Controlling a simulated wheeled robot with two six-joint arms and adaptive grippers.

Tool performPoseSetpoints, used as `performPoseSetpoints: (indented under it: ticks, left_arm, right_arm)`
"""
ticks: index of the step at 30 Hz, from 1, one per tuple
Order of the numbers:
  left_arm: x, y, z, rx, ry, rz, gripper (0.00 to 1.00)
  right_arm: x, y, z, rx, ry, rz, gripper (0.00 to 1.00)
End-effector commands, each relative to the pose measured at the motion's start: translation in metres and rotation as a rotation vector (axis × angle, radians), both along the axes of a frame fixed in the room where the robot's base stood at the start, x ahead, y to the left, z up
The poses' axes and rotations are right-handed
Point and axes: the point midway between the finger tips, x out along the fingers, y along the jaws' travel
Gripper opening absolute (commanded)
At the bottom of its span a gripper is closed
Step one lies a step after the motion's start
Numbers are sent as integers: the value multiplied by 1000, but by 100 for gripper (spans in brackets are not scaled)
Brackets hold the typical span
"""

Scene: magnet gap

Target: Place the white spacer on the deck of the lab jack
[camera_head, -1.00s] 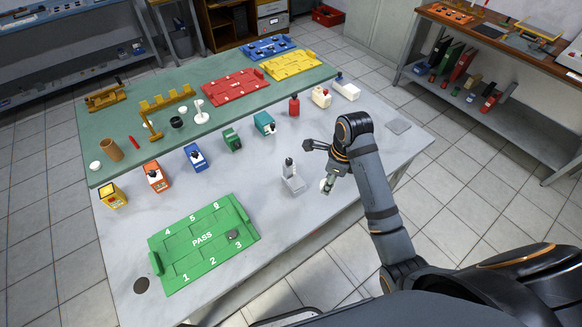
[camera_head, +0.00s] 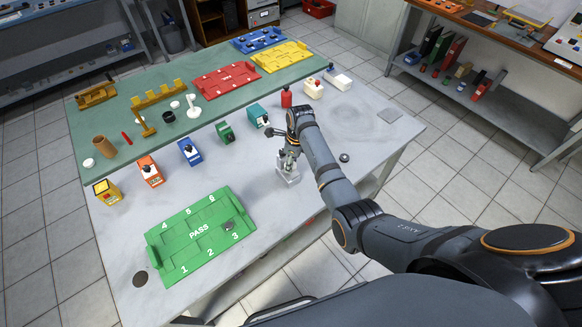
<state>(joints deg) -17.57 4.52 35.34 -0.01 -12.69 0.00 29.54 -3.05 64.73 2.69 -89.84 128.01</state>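My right gripper (camera_head: 289,153) reaches in from the right and points down over a small light-grey metal stand (camera_head: 288,177), which may be the lab jack. The fingertips overlap the top of the stand, so its deck is mostly hidden. I cannot tell whether the fingers touch it or whether they are shut on anything. I cannot make out the white spacer at the gripper. My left gripper is not in view.
A green numbered tray (camera_head: 201,238) lies front left. Several coloured blocks, including a blue one (camera_head: 190,152), a teal one (camera_head: 257,114) and a red bottle (camera_head: 286,97), stand behind the stand. A dark round knob (camera_head: 344,157) lies right of it, with bare table around.

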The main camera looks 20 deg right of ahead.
Motion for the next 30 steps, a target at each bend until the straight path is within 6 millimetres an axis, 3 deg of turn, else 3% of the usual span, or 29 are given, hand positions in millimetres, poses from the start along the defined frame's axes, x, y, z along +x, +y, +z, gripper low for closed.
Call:
performPoseSetpoints:
  ticks: [6, 17, 18, 22, 30]
  left_arm:
    - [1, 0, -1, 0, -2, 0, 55]
    - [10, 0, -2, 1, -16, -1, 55]
    - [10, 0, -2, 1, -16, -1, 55]
    - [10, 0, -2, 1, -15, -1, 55]
    - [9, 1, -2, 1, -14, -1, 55]
  right_arm:
    - [1, 1, -31, 0, 2, 0, 21]
    - [1, 1, -36, 1, 1, 0, 21]
    - [1, 1, -36, 0, 0, 0, 42]
    - [1, 1, -35, 0, 0, 0, 59]
    - [1, 1, -35, 0, 0, 0, 62]
